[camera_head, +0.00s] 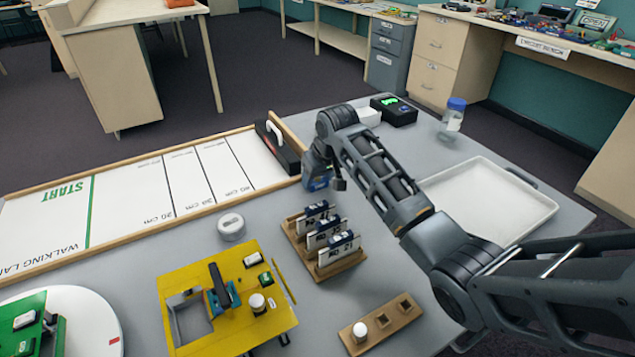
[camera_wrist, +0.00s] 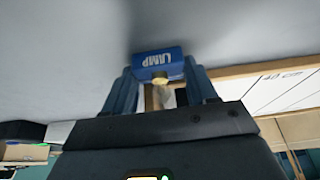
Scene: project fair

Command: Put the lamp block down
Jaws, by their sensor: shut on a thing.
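The lamp block (camera_wrist: 158,63) is a small blue block with white LAMP lettering, seen in the wrist view between the two fingertips. My gripper (camera_wrist: 160,76) is shut on it. In the head view my gripper (camera_head: 322,178) hangs over the grey table, between the walking lane's end and the wooden rack. The block is hard to tell apart from the gripper there. The grey table surface (camera_wrist: 70,50) lies beyond the block in the wrist view; I cannot tell whether the block touches it.
The wooden rack (camera_head: 337,268) holds several upright labelled cards. A yellow board (camera_head: 190,283), a grey round tin (camera_head: 231,227) and a wooden holder (camera_head: 408,310) with a white peg stand nearby. A white tray (camera_head: 487,202), a lidded jar (camera_head: 452,120) and a black box (camera_head: 394,110) are right. Bare table lies around the rack.

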